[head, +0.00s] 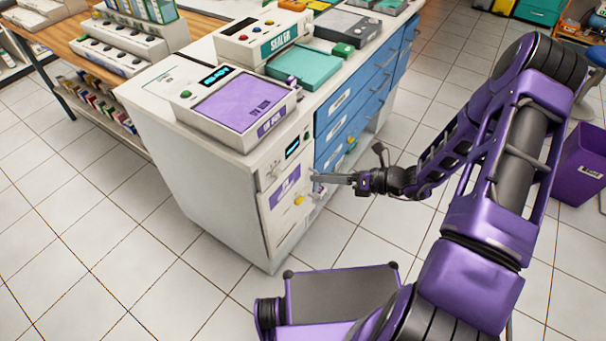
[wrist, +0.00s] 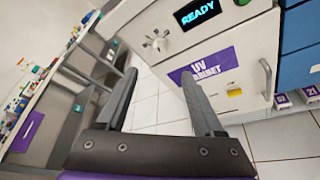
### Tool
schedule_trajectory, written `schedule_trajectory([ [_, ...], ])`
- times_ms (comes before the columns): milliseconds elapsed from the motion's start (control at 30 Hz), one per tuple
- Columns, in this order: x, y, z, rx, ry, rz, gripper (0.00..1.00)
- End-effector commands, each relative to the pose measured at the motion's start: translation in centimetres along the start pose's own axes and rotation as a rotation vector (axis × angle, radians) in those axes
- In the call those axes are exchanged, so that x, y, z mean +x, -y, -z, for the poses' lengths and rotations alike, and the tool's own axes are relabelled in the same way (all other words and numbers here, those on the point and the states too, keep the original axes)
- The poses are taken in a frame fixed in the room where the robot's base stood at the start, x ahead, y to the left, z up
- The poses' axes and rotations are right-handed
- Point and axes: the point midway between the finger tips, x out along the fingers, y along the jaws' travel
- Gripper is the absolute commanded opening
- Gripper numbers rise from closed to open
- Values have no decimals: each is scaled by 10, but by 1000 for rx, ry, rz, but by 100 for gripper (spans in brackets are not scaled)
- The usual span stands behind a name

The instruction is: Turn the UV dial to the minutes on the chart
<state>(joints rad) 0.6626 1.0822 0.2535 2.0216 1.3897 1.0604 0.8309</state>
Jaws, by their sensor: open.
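The UV cabinet (wrist: 205,35) shows in the wrist view with a lit READY display (wrist: 197,13) and a purple UV CABINET label (wrist: 208,67). A small pale dial (wrist: 156,41) sits on its front panel, left of and below the display. In the head view the cabinet front (head: 284,215) is at the end of the counter. My gripper (wrist: 160,74) is open and empty. In the wrist view its fingertips are below the dial, apart from it. In the head view my gripper (head: 322,178) is beside the cabinet's right edge. I cannot make out a minutes chart.
A purple-topped device (head: 240,100), a sealer (head: 262,40) and a teal tray (head: 304,66) stand on the counter. Blue drawers (head: 345,105) are right of the cabinet. A purple bin (head: 580,165) stands at far right. The tiled floor before the cabinet is clear.

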Motion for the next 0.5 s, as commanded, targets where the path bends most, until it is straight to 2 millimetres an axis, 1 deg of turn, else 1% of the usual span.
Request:
schedule_trajectory([
  [33, -12, 0, -1, -1, 1, 3, 69],
  [100, -26, 0, 0, 0, 1, 3, 69],
  [200, -41, 0, -1, -1, 1, 0, 69],
  [333, -53, 0, 0, 0, 0, 0, 69],
  [500, -57, 0, 0, 0, 0, -2, 69],
])
